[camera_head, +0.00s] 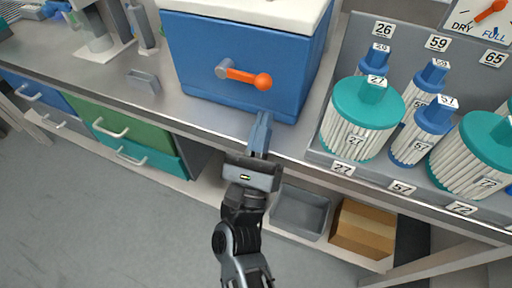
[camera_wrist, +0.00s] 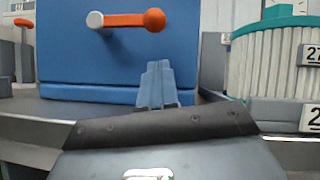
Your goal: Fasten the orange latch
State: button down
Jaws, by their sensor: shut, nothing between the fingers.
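The orange latch (camera_head: 246,76) is a lever with a round knob on the front of a blue box (camera_head: 205,60) with a white top. It pivots on a grey hub at its left end and points right, close to level. In the wrist view the latch (camera_wrist: 130,19) shows at the top, with its knob to the right. My gripper (camera_head: 262,122) is shut and empty, at the bench's front edge below and in front of the box. In the wrist view my gripper (camera_wrist: 157,70) stands below the knob and apart from it.
Teal-capped white vessels (camera_head: 360,115) and blue-capped ones (camera_head: 422,130) stand in a numbered grey rack (camera_head: 340,150) close on the right. A small grey block (camera_head: 144,81) sits on the bench to the left. Below are a grey bin (camera_head: 300,212) and a cardboard box (camera_head: 364,230).

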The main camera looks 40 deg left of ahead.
aim_at(243, 77)
jog(key=shift+w+a+r+p, duration=0.1)
jog(key=shift+a+r+p, duration=0.15)
jog(key=shift+r, duration=0.6)
jog(key=shift+a+r+p, duration=0.15)
jog(key=shift+r+p, duration=0.15)
jog(key=shift+r, duration=0.55)
